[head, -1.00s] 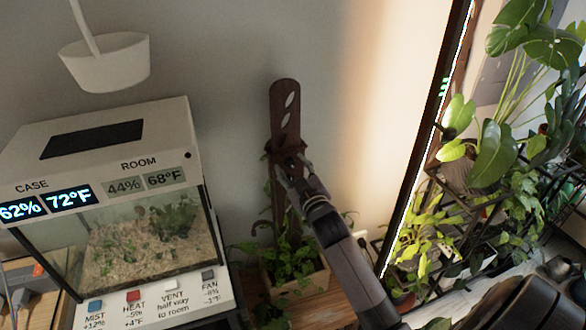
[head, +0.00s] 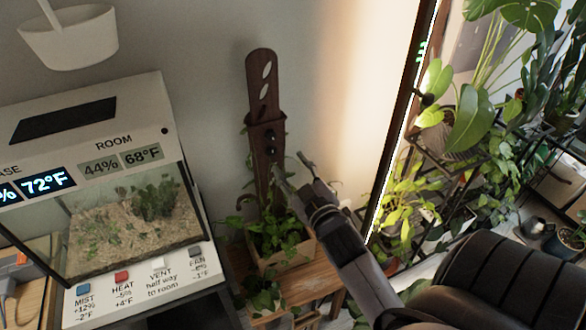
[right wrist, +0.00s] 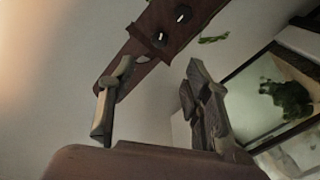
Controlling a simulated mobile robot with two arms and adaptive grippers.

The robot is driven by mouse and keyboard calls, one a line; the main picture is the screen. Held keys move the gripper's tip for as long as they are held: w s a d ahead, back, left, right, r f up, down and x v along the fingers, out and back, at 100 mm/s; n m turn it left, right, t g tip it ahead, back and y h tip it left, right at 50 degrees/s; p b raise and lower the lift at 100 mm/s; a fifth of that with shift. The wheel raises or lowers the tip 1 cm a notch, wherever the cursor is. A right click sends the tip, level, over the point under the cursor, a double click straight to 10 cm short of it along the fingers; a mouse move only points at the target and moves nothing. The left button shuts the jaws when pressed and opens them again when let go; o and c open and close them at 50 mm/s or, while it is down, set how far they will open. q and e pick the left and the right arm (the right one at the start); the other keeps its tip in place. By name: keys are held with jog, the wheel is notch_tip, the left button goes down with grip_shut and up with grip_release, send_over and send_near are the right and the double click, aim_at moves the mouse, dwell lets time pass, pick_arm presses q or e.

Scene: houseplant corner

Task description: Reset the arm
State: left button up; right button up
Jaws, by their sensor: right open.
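My right gripper (head: 290,170) is open and empty in the head view. It is in front of and just right of a dark brown slotted plant post (head: 262,85), below the top of the post's wider sleeve (head: 268,140). In the right wrist view, the two fingers (right wrist: 158,68) stand apart with nothing between them. The post (right wrist: 160,35) runs diagonally behind them there. I cannot tell how far the fingertips are from it. My left gripper is not in view.
A glass plant case (head: 112,228) with displays and labelled buttons stands at left, under a white hanging lamp (head: 70,40). The post rises from a wooden planter (head: 297,255) with leafy vines. A bright-edged frame (head: 405,110) and shelved plants (head: 470,130) are on the right.

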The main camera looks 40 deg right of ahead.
dwell(0.4)
jog(key=s+a+f+g+y, duration=0.1)
jog(key=a+f+g, duration=0.1)
jog(key=f, duration=1)
jog(key=a+f+g+y, duration=0.1)
jog(key=a+f+g, duration=0.15)
jog(key=f, duration=0.95)
jog(key=s+a+f+g+y, duration=0.15)
jog(key=s+f, duration=0.25)
jog(key=f, duration=0.4)
jog(key=s+a+f+g, duration=0.2)
jog(key=s+f, duration=0.2)
jog(key=f, duration=0.5)
jog(key=s+a+f+g, duration=0.1)
jog(key=s+f+g, duration=0.1)
jog(key=s+f, duration=0.4)
jog(key=s+a+f+g, duration=0.1)
jog(key=s+f+g, duration=0.2)
jog(key=s, duration=1.2)
jog(key=s+a+f+g, duration=0.1)
jog(key=s+f+g, duration=0.2)
jog(key=s+f, duration=0.6)
jog(key=shift+s+f+m+y, duration=0.35)
jog(key=shift+s+m+y, duration=0.1)
jog(key=shift+s, duration=0.4)
jog(key=shift+a, duration=0.1)
